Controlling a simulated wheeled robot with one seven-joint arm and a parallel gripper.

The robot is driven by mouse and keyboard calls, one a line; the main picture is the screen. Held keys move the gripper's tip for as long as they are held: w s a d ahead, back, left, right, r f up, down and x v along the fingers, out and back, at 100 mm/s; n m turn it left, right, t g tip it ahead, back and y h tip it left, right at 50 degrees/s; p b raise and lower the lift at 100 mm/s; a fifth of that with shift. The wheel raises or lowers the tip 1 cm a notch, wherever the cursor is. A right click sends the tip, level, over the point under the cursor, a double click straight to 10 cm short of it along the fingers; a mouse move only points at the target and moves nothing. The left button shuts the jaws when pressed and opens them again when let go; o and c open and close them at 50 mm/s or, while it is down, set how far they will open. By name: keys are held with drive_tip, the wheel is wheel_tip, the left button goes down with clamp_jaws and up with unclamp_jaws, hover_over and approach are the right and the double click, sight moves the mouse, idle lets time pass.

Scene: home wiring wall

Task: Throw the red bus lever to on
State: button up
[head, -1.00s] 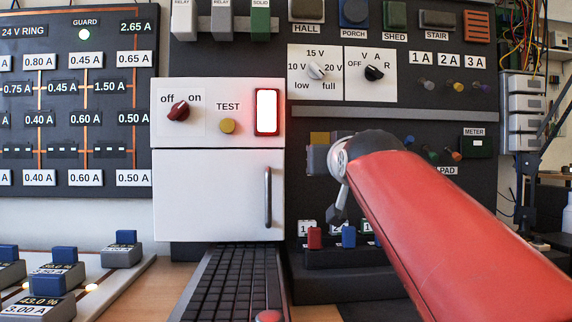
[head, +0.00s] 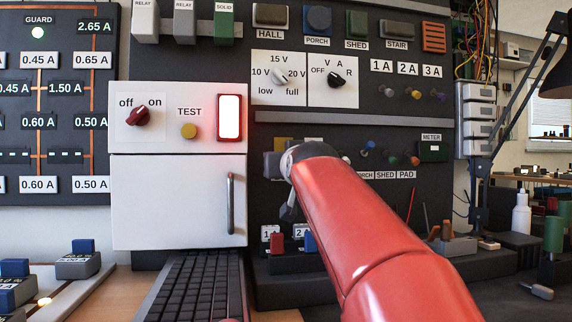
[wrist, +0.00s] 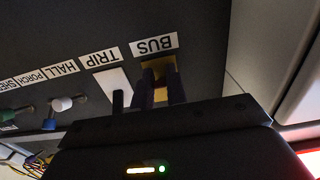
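The BUS label (wrist: 154,44) shows upside down in the wrist view, beside a yellow plate (wrist: 158,72) with dark upright cheeks. The yellow plate (head: 283,144) also shows in the head view, with a grey-blue block (head: 272,165) below it. No red lever handle can be made out there; my arm and gripper cover part of this spot. Contact and finger opening cannot be told.
Left of it is a white cabinet (head: 178,200) with a vertical handle, a red off/on knob (head: 138,117) and a lit red-framed lamp (head: 230,118). The TRIP label (wrist: 101,59) is beside BUS. Small red (head: 277,243) and blue levers stand below. A dark keyboard-like strip (head: 195,285) lies in front.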

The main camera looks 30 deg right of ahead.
clamp_jaws()
